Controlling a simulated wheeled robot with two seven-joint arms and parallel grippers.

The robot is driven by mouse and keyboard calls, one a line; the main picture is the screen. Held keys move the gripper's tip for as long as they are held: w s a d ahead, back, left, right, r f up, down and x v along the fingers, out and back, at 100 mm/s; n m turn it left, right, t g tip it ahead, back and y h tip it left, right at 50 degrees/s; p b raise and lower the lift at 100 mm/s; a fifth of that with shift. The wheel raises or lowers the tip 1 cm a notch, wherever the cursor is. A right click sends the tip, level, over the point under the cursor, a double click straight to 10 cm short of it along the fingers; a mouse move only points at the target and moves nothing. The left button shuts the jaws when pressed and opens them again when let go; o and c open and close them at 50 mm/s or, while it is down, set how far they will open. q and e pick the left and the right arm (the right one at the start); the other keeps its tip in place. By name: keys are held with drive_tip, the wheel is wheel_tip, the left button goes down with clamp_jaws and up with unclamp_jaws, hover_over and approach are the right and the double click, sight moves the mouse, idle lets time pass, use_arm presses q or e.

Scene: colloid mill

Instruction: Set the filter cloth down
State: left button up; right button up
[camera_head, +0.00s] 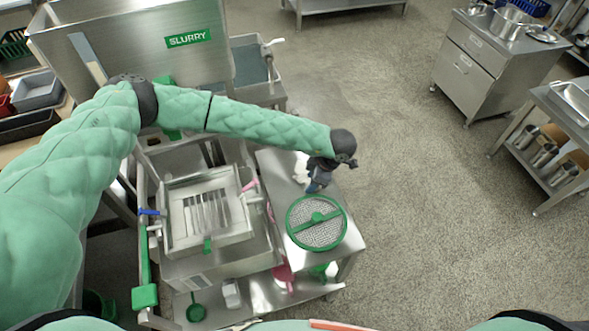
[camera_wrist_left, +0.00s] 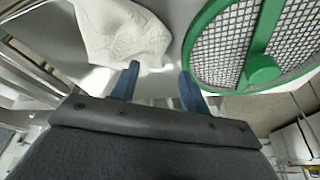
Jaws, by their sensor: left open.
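The white filter cloth (camera_wrist_left: 120,32) lies crumpled on the steel side table, seen in the left wrist view. In the head view only a small white part of it (camera_head: 300,168) shows beside my left gripper, and the rest is hidden behind the arm. My left gripper (camera_head: 317,184) is over the table; its blue fingers (camera_wrist_left: 158,86) are apart with nothing between them. In the wrist view the left fingertip is close to the cloth's lower edge; I cannot tell whether they touch. My right gripper is not in view.
A round green-rimmed mesh sieve (camera_head: 316,223) lies on the table (camera_head: 276,172) close to my left gripper. A steel machine with a slotted tray (camera_head: 207,213) stands to the left, below the slurry tank (camera_head: 140,45). Open floor (camera_head: 430,220) lies to the right.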

use_arm(q)
drive_tip(key=shift+s+d+r, duration=0.15)
drive_tip(key=shift+s+r, duration=0.1)
drive_tip(key=shift+r, duration=0.4)
wheel_tip(320, 180, up, 7)
drive_tip(key=s+d, duration=0.1)
drive_tip(key=s, duration=0.1)
drive_tip(key=shift+s+d+p, duration=0.2)
drive_tip(key=shift+s+p, duration=0.1)
drive_tip(key=shift+r, duration=0.1)
drive_tip(key=c, duration=0.4)
drive_tip(key=shift+w, duration=0.2)
drive_tip(key=c, duration=0.3)
drive_tip(key=shift+w+f, duration=0.2)
drive_tip(key=shift+w, duration=0.15)
clamp_jaws()
drive_tip(key=w+f, duration=0.1)
drive_tip(key=w, duration=0.1)
drive_tip(key=w+f, duration=0.2)
drive_tip(key=w, duration=0.1)
drive_tip(key=w+f, duration=0.1)
drive_tip(key=w, duration=0.2)
drive_tip(key=shift+a+f, duration=0.2)
drive_tip(key=shift+f, duration=0.75)
